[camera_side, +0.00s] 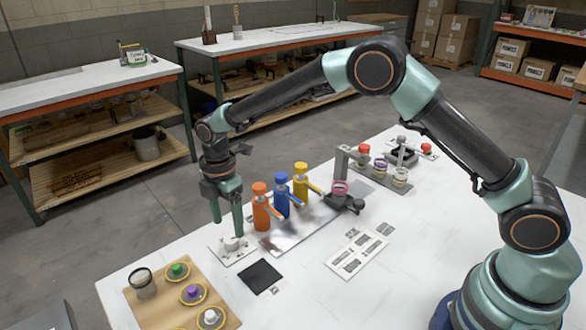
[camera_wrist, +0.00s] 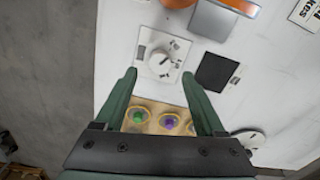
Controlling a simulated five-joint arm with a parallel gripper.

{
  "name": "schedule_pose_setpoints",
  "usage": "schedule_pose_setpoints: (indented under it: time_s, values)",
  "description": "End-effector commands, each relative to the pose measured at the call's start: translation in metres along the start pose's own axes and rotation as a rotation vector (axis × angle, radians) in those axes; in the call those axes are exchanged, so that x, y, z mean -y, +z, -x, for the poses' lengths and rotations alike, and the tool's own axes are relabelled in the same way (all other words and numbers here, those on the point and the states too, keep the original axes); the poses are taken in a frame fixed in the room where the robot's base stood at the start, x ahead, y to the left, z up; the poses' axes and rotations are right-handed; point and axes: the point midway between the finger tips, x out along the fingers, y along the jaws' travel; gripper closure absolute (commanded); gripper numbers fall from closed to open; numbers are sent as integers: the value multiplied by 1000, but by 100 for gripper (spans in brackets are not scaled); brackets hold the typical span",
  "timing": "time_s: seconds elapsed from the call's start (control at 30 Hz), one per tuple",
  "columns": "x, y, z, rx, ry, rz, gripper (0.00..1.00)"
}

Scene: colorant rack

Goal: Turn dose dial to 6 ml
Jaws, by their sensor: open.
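The dose dial is a white knob (camera_side: 232,243) on a pale square plate (camera_side: 219,251) at the left part of the white table. In the wrist view the knob (camera_wrist: 160,62) sits on its marked plate (camera_wrist: 144,37); the marks are too small to read. My gripper (camera_side: 227,229) points down above the dial, its two green fingers apart and nothing between them. In the wrist view my gripper (camera_wrist: 159,75) has a fingertip on either side of the knob in the picture. I cannot tell whether either finger touches the knob.
A black pad (camera_side: 260,276) lies in front. A wooden board (camera_side: 150,314) with a jar and coloured caps is at front left.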

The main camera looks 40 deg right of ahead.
Motion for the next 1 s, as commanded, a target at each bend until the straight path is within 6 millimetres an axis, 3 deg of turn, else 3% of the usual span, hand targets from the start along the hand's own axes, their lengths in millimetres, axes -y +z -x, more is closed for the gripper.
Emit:
schedule_pose_setpoints:
  time_s: [0.1, 0.3, 0.67, 0.87, 1.0]
  values:
    - [1, 0, -21, 1, -4, -1, 28]
    - [0, 0, -40, 0, 0, -1, 28]
    - [0, 0, -44, 0, 1, -1, 28]
    - [0, 0, -44, 0, 1, -1, 100]
    - [0, 0, -44, 0, 0, -3, 100]
